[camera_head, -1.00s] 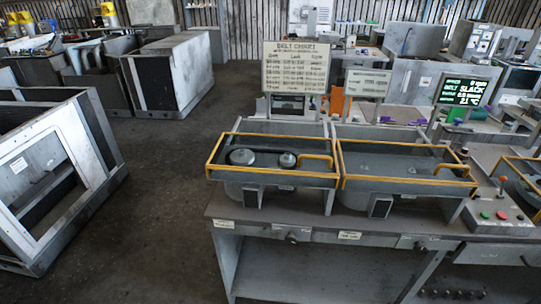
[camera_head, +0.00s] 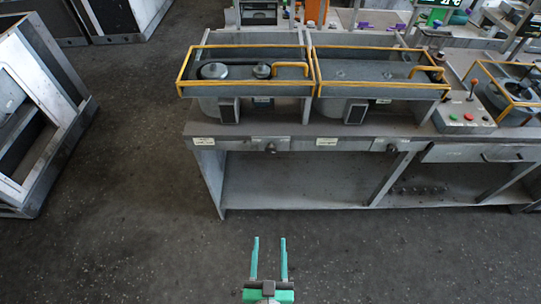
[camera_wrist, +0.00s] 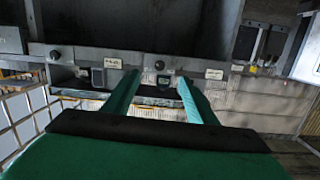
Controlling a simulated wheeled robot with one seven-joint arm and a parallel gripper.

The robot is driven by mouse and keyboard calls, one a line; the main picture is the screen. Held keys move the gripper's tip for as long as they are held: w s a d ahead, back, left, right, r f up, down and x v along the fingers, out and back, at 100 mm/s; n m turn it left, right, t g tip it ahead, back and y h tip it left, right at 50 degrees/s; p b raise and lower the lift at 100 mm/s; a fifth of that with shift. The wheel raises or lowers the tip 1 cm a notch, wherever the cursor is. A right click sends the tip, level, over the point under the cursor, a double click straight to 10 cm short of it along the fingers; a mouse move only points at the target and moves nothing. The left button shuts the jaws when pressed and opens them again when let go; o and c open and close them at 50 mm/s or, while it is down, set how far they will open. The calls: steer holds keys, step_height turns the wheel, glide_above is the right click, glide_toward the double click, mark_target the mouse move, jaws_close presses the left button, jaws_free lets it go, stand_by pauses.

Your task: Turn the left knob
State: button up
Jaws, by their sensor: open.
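The left knob (camera_head: 271,149) is a small dark round knob on the front edge of the workbench (camera_head: 300,129), below the left belt housing. A second, similar knob (camera_head: 391,148) sits further right on the same edge. My gripper (camera_head: 270,241) has two teal fingers, apart and empty, in front of the bench and well short of it. The wrist view looks upside down; there the left knob (camera_wrist: 159,65) shows between and beyond the open fingers (camera_wrist: 157,82), and the other knob (camera_wrist: 55,54) is to the left.
Two grey housings with yellow rails (camera_head: 247,93) stand on the bench; the left holds pulleys. Pale labels (camera_head: 327,142) flank the knobs. A control box (camera_head: 463,117) with buttons is at right. A framed cabinet (camera_head: 40,110) stands at left. The floor before the bench is clear.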

steer(key=w, duration=1)
steer(key=t, duration=0.1)
glide_toward(271, 151)
steer(key=shift+y, duration=0.3)
steer(key=w, duration=0.6)
steer(key=shift+w+d+f, duration=0.15)
steer(key=shift+w+f, duration=0.15)
steer(key=shift+w, duration=0.55)
steer(key=shift+c, duration=0.4)
steer(key=c, duration=1)
